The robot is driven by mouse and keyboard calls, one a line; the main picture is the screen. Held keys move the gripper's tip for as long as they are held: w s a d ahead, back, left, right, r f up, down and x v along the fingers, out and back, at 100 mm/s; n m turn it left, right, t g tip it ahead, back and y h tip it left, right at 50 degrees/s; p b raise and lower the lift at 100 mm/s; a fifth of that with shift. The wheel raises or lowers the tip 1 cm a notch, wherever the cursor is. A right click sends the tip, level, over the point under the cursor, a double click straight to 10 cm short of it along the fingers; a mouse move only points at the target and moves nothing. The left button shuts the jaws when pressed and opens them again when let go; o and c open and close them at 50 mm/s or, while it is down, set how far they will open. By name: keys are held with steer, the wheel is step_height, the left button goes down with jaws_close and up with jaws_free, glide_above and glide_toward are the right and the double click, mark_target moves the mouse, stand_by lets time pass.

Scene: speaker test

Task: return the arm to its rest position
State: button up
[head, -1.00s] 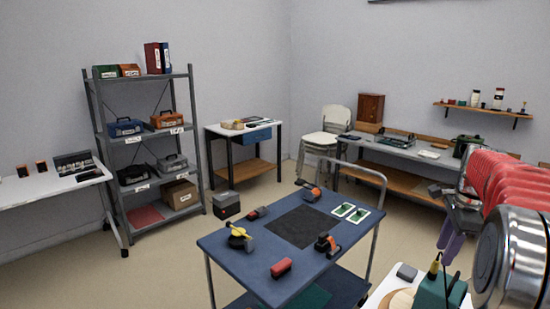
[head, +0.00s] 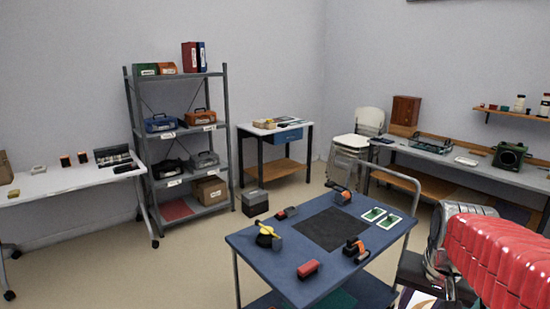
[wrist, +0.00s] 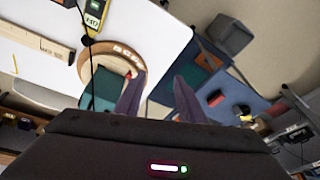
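My arm, in a red ribbed sleeve (head: 500,252), shows at the lower right of the head view. Its end is low at the picture's edge, and I cannot make out the fingers there. In the wrist view my gripper (wrist: 158,92) shows two purple fingers standing apart with nothing held between them. Behind them are a white table top (wrist: 130,25) and, to the right, the blue trolley. A round wooden piece (wrist: 90,85) and a teal block (wrist: 100,98) lie on the white table beside the left finger.
A blue trolley (head: 285,262) with several small tools stands in front of me. A grey shelf (head: 135,110) is behind it at left, a white table (head: 75,180) at far left, and a workbench (head: 450,165) at right. Bare floor (head: 190,270) lies left of the trolley.

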steer(key=s+a+n+t+y, duration=0.1)
steer(key=s+a+n+t, duration=0.1)
steer(key=s+a+n, duration=0.4)
steer(key=s+a, duration=0.4)
steer(key=a, duration=0.3)
steer(key=shift+a+r+t, duration=0.2)
steer(key=shift+a+t, duration=0.05)
steer(key=shift+t, duration=0.05)
steer(key=shift+c, duration=0.6)
